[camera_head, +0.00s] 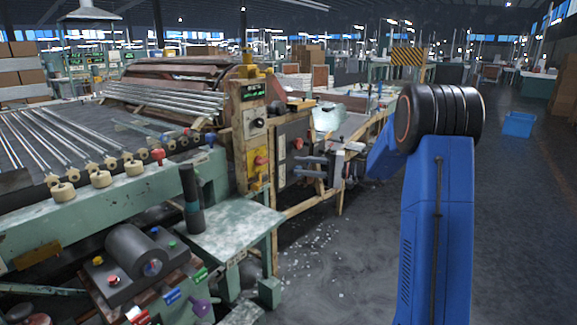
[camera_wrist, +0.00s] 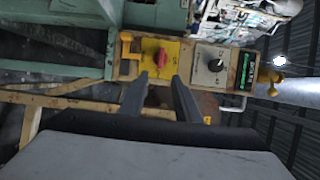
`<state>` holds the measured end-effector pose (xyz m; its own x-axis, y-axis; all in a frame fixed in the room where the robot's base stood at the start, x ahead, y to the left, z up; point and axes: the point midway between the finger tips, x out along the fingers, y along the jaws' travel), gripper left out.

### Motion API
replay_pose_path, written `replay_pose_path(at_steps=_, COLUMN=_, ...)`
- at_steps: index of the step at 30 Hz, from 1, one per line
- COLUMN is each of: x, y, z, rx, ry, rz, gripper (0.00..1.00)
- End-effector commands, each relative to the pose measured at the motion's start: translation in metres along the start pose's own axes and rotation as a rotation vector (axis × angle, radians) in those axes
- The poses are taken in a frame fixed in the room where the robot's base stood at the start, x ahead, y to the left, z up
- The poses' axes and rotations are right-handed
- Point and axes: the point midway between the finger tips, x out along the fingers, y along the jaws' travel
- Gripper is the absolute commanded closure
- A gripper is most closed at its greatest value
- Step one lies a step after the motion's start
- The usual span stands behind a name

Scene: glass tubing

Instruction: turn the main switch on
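A red rotary switch (camera_head: 261,160) sits on a yellow plate on the wooden control post. In the wrist view the red switch (camera_wrist: 162,57) lies just past my fingertips, in line with the space between them. My gripper (camera_head: 306,166) is to the right of the post in the head view, with its fingers towards it. In the wrist view my gripper (camera_wrist: 161,78) is open, with two dark fingers apart and nothing between them. I see no contact with the switch. Its position marking is too small to read.
A black knob (camera_head: 258,123) and a green-lit display (camera_head: 252,91) are above the switch on the same post. Another red knob (camera_head: 298,143) is on a grey panel nearby. A green-topped table (camera_head: 225,232) stands in front.

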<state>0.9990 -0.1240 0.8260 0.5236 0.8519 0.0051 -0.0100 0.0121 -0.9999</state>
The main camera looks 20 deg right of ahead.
Motion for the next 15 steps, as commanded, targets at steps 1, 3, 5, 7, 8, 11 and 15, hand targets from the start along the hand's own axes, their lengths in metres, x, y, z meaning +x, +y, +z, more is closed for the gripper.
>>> replay_pose_path(at_steps=1, x=-0.01, y=0.0, z=-0.001, rx=0.0, ry=0.002, rz=-0.001, gripper=0.7)
replay_pose_path(at_steps=3, x=-0.021, y=0.0, z=-0.001, rx=0.001, ry=0.003, rz=-0.001, gripper=0.7)
replay_pose_path(at_steps=5, x=-0.028, y=0.0, z=-0.001, rx=0.0, ry=0.002, rz=0.0, gripper=0.7)
replay_pose_path(at_steps=7, x=-0.036, y=0.0, z=-0.001, rx=0.0, ry=0.001, rz=-0.001, gripper=0.7)
replay_pose_path(at_steps=8, x=-0.038, y=0.0, z=-0.001, rx=0.0, ry=0.001, rz=-0.001, gripper=0.7)
replay_pose_path(at_steps=11, x=-0.043, y=0.0, z=0.0, rx=0.0, ry=0.001, rz=-0.001, gripper=0.7)
replay_pose_path(at_steps=15, x=-0.045, y=0.0, z=0.0, rx=0.0, ry=0.0, rz=-0.001, gripper=0.7)
